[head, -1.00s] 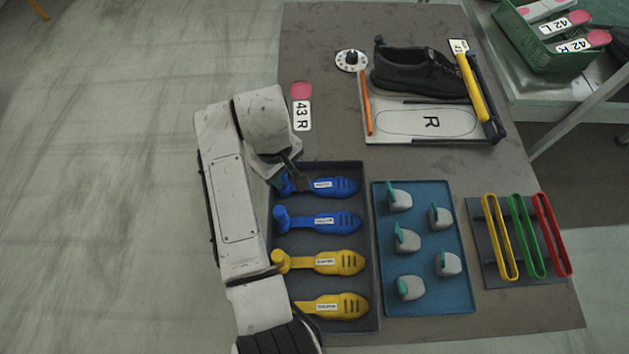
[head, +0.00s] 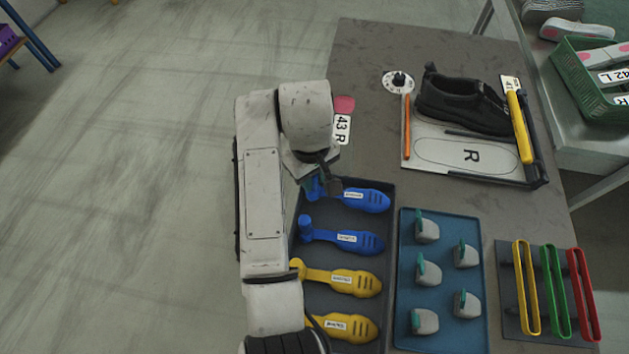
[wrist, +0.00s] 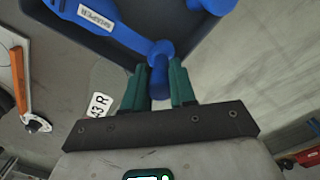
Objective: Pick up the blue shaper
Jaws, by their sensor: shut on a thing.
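Two blue shapers lie in the dark tray (head: 391,262) at its far end, above two yellow ones. The upper blue shaper (head: 362,198) has its knob end at my gripper; it also shows in the wrist view (wrist: 95,22). My gripper (wrist: 160,88) is shut with its green fingers on either side of this shaper's blue knob. In the head view my gripper (head: 322,186) is partly hidden by my own wrist. The lower blue shaper (head: 345,240) lies just below, apart from the gripper. I cannot tell whether the held shaper is lifted.
Yellow shapers (head: 352,282) fill the near part of the tray. A blue tray (head: 440,270) with several grey pieces stands to its right. A black shoe (head: 462,103) rests on a board behind. A 43 R tag (head: 342,128) lies close to my gripper.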

